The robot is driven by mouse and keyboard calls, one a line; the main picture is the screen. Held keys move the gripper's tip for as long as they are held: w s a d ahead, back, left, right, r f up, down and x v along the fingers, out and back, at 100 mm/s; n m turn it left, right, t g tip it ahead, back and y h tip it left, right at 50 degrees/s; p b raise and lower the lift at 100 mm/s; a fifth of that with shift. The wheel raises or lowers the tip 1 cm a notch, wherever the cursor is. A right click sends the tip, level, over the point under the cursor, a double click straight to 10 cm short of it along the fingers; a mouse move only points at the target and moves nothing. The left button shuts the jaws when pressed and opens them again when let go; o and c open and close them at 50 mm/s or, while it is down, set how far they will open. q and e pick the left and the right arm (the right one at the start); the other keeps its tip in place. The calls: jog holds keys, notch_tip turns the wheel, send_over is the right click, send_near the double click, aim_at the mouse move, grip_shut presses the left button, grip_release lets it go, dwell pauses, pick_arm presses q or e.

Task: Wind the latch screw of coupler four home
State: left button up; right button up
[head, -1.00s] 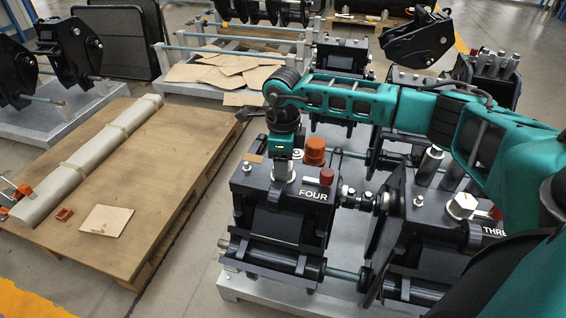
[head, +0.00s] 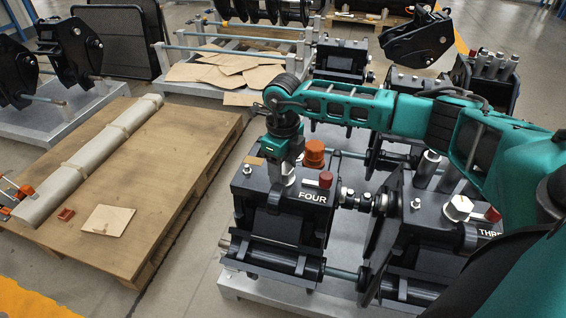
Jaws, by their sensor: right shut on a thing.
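Coupler four (head: 272,200) is a black block marked FOUR, in the middle of the head view. My right gripper (head: 288,173) points down onto its top and is shut on the latch screw (head: 288,181). Only a little silver metal of the screw shows below the jaws; the rest is hidden by the gripper. How deep the screw sits cannot be told. An orange cap (head: 314,153) and a red cap (head: 325,179) stand beside the gripper on the same coupler. My left gripper is not in view.
Coupler three (head: 425,222) stands just to the right, with a bright hex head (head: 459,207) on top. My right arm passes over the couplers behind. A wooden pallet (head: 185,150) with a wrapped roll (head: 88,160) lies to the left, with bare floor between.

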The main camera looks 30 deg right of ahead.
jog(key=shift+r+m+p, duration=0.15)
jog(key=shift+m+p, duration=0.2)
jog(key=shift+m, duration=0.65)
jog(key=m+p, duration=0.2)
jog(key=m, duration=0.2)
jog(key=shift+m, duration=0.3)
jog(key=shift+m+p, duration=0.5)
jog(key=shift+m, duration=0.4)
jog(key=shift+m+p, duration=0.4)
jog(key=shift+m, duration=0.4)
jog(key=shift+m+p, duration=0.45)
jog(key=shift+m, duration=0.45)
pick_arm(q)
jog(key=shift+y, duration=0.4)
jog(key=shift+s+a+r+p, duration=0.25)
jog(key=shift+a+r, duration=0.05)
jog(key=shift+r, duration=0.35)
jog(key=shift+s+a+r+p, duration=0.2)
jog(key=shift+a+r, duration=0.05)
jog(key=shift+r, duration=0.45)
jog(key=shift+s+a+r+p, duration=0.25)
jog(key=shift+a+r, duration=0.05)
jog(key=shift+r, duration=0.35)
pick_arm(e)
jog(key=shift+m, duration=1.5)
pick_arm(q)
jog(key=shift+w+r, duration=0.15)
pick_arm(e)
jog(key=o, duration=0.8)
